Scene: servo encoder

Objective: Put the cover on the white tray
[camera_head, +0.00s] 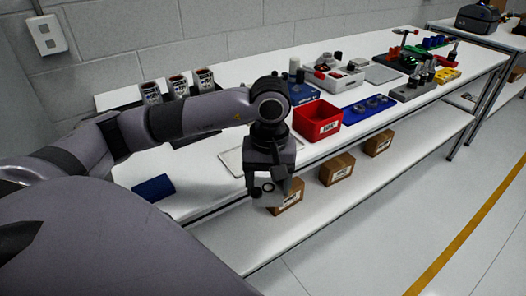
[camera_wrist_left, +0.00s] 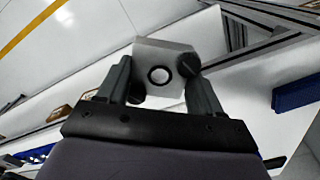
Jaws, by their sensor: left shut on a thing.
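My left gripper (camera_head: 270,190) hangs over the front edge of the table, pointing down. In the left wrist view its two fingers (camera_wrist_left: 158,82) are shut on a light grey block-like part, which looks like the cover (camera_wrist_left: 168,55), with a dark-ringed round hole and a dark round knob beside it. A shallow white tray (camera_head: 229,158) with a thin rim lies flat on the table, just behind and left of the gripper and partly hidden by it. The held part is apart from the tray. My right gripper is not in view.
A red bin (camera_head: 317,121) stands right of the tray, with a blue plate (camera_head: 368,109) holding round parts beyond. A dark blue block (camera_head: 153,188) lies at the table's left. Cardboard boxes (camera_head: 337,168) sit on the lower shelf. White table is bare around the tray's front left.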

